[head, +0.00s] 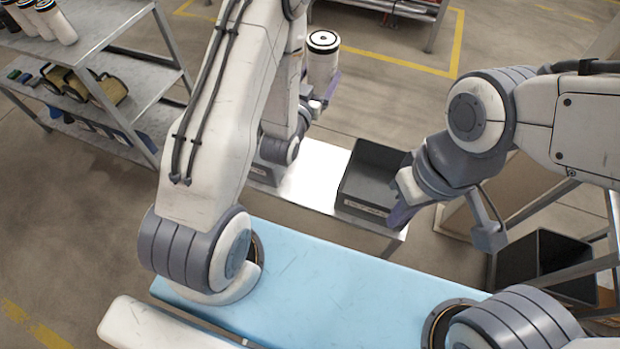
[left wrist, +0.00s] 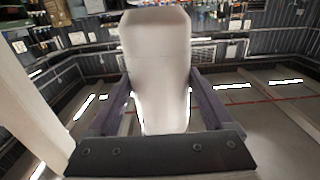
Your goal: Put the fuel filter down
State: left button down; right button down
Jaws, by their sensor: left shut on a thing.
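The fuel filter (head: 322,62) is a white cylinder with a black ring on its top end. It is upright, beyond my left arm at the top middle of the head view. My left gripper (head: 326,92) is shut on it and holds it above the far left part of a bright table. In the left wrist view the filter (left wrist: 158,75) fills the space between the two purple fingers. My right gripper (head: 402,212) is near the table's right end, by a dark bin. Only part of its purple fingers shows, so its opening is unclear.
The bright table (head: 318,170) has a bare stretch left of the dark bin (head: 372,172). Another dark bin (head: 545,258) stands lower at right. A grey shelf (head: 92,42) at left holds several white filters (head: 55,20) and, lower, tan filters (head: 105,92).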

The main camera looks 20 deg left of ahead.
pick_arm(q)
jog(key=s+d+f+m+h+b, duration=0.1)
jog(key=s+f+h+b, duration=0.1)
jog(key=f+b, duration=2.1)
jog(key=s+f+m+h+b, duration=0.1)
jog(key=s+f+b, duration=0.1)
jog(key=f+b, duration=2.1)
jog(key=b, duration=0.4)
send_over(310, 185)
notch_tip(310, 185, down, 9)
jog(key=shift+f+b, duration=1.1)
jog(key=shift+f, duration=0.75)
jog(key=shift+f, duration=0.1)
jog(key=shift+c, duration=0.2)
grip_release()
jog(key=shift+f, duration=0.15)
jog(key=shift+o, duration=0.2)
